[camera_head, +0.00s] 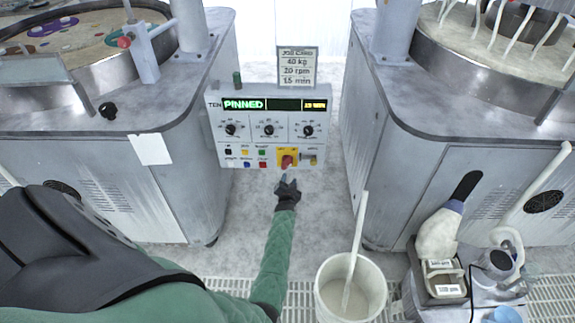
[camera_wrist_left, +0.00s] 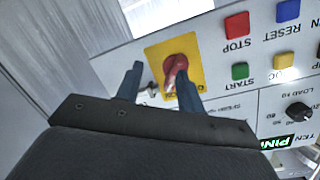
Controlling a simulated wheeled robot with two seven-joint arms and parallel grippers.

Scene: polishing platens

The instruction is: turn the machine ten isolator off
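The machine ten control panel (camera_head: 242,147) stands between two platen machines, with "TEN" beside a green "PINNED" display (camera_head: 243,104). The isolator is a red rotary knob (camera_head: 287,161) on a yellow plate (camera_head: 281,152), low on the panel's right. In the left wrist view the red knob (camera_wrist_left: 175,66) stands nearly upright on its yellow plate (camera_wrist_left: 155,52). My left gripper (camera_head: 289,179) is open just in front of it. In the wrist view the left gripper's (camera_wrist_left: 159,72) right finger overlaps the knob's edge; the left finger is clear. I cannot tell whether either touches. My right gripper is out of view.
Coloured buttons, including red STOP (camera_wrist_left: 237,25) and green START (camera_wrist_left: 240,71), sit beside the isolator. A job card (camera_head: 298,66) stands above the panel. A white bucket (camera_head: 376,291) with a stick stands at front right, beside a cart (camera_head: 428,290) of tools. Bare floor lies below the panel.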

